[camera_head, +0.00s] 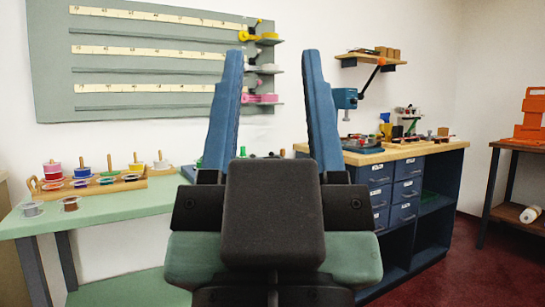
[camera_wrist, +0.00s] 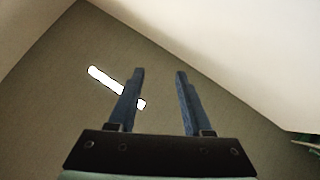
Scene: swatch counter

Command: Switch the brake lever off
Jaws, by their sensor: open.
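My gripper (camera_head: 271,58) is open and empty, its two blue fingers upright and wide apart in the middle of the head view. It also shows open in the wrist view (camera_wrist: 160,74). No label marks a brake lever. Small yellow (camera_head: 250,36) and pink (camera_head: 256,98) fittings sit at the right end of the wall board. I cannot tell which is the brake lever. My gripper touches none of these.
A green table (camera_head: 110,212) at left holds a wooden rack (camera_head: 130,184) of coloured spools. A blue drawer bench (camera_head: 400,196) stands right, below a wall shelf (camera_head: 370,62). An orange item (camera_head: 530,115) stands far right. Red floor between is clear. The wrist view shows ceiling and a light.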

